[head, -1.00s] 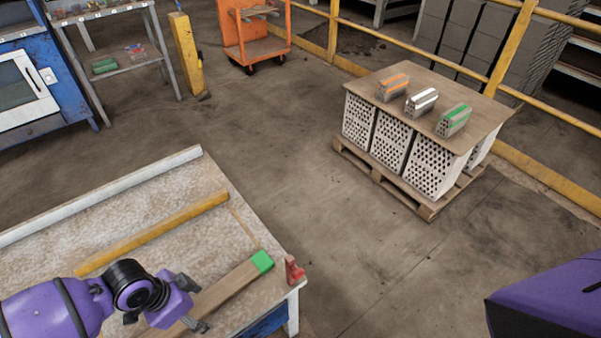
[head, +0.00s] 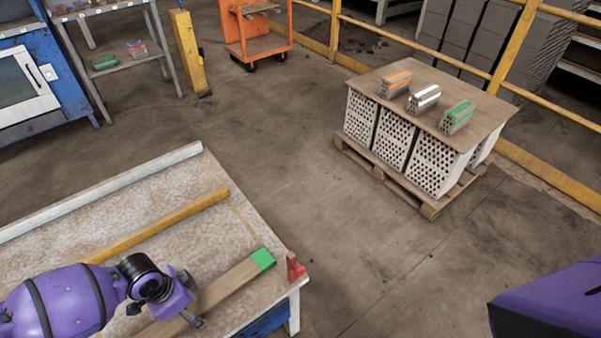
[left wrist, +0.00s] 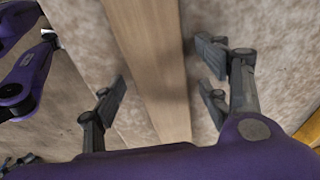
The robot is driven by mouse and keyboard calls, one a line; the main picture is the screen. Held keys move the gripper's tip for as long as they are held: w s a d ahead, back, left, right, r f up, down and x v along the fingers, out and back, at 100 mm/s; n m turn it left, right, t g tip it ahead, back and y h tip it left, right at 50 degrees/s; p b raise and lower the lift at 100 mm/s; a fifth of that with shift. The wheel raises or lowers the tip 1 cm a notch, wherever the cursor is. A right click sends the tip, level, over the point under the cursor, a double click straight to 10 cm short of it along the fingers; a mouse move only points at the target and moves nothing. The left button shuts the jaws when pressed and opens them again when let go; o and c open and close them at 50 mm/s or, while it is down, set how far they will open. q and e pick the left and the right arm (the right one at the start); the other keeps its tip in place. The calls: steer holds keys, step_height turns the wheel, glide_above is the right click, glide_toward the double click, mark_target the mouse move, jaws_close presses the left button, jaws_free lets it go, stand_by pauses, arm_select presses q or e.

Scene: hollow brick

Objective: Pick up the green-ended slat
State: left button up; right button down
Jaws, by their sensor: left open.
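The green-ended slat (head: 222,285) is a long pale wooden strip lying on the workbench (head: 150,210), with its green end (head: 263,259) near the bench's right corner. My left gripper (head: 166,315) is open over the slat, well back from the green end. In the left wrist view the slat's plain wood (left wrist: 155,60) runs between the spread fingers of the left gripper (left wrist: 160,88), with a gap on both sides. The green end is outside that view. My right gripper is out of sight; only a purple part of my right arm shows at the right edge.
A yellow bar (head: 165,225) and a white bar (head: 100,192) lie on the bench behind the slat. A small red piece (head: 295,268) stands at the bench corner beside the green end. Across open floor, a pallet (head: 430,206) carries hollow bricks with a board on top.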

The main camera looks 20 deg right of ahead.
arm_select(q)
steer(key=c, duration=1.6)
steer(key=shift+o, duration=0.2)
steer(key=shift+r, duration=0.1)
